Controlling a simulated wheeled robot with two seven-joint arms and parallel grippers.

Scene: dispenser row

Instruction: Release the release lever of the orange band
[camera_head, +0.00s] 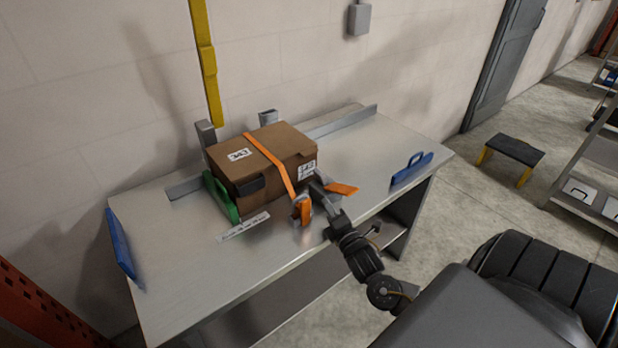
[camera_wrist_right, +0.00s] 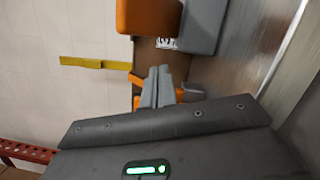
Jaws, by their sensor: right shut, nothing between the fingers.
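A brown cardboard box (camera_head: 225,157) sits on the metal workbench with an orange band (camera_head: 262,155) over its top and down its front. At the band's lower end is a grey-and-orange buckle (camera_head: 301,209), and an orange lever-like tab (camera_head: 343,188) sticks out to its right. I cannot tell which orange part is the release lever. My right gripper (camera_head: 320,191) is at the box's front right, close to both. In the wrist view its fingers (camera_wrist_right: 158,88) are together and empty, with a large orange piece (camera_wrist_right: 149,17) ahead. My left gripper is not in view.
The workbench (camera_head: 205,285) has free room left and right. A green plate (camera_head: 218,196) stands at the box's left.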

